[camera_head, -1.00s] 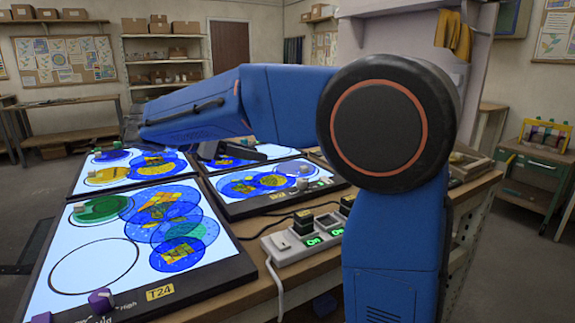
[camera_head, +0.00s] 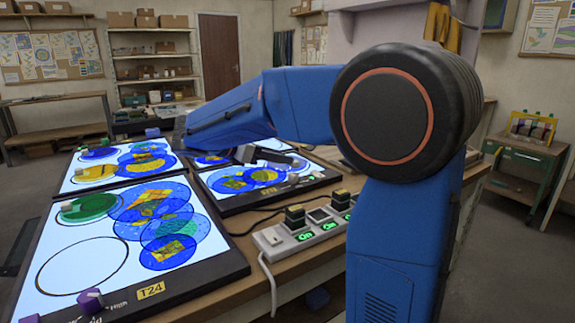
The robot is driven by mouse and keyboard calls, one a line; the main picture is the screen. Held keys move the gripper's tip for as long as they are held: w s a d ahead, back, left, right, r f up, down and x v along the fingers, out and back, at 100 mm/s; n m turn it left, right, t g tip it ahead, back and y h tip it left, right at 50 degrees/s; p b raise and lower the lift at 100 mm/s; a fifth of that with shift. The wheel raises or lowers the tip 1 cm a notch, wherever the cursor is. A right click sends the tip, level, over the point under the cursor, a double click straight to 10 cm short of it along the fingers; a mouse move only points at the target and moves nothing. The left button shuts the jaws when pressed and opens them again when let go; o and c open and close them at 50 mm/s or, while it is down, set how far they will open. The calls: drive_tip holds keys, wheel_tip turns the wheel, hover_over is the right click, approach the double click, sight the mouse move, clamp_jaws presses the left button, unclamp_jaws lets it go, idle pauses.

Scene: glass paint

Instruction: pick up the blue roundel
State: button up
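Several blue see-through roundels lie overlapping on the lit panels, and I cannot tell which one the task names. On the front panel (camera_head: 75,297) a cluster includes a blue roundel with a yellow patch (camera_head: 155,263). A plain-looking blue roundel (camera_head: 100,153) lies at the back of the far left panel (camera_head: 75,185). More blue roundels with yellow patches (camera_head: 225,185) lie on the right panel (camera_head: 290,194). My gripper (camera_head: 262,157) hangs over the back of the right panel, small and partly hidden by my forearm. Its fingers' opening is unclear.
A green roundel (camera_head: 88,208) and a yellow one (camera_head: 97,172) lie on the left panels. Purple knobs (camera_head: 91,300) stand at the front panel's near edge. A switch block (camera_head: 275,242) with a white cable sits right of the front panel. An empty drawn circle (camera_head: 82,265) is clear.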

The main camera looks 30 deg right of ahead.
sight(290, 169)
drive_tip(key=shift+f+x, duration=0.15)
drive_tip(key=shift+x, duration=1.15)
drive_tip(key=shift+f+x, duration=0.15)
drive_tip(key=shift+x, duration=1.2)
drive_tip(key=shift+a+r, duration=0.1)
drive_tip(key=shift+a, duration=0.05)
clamp_jaws()
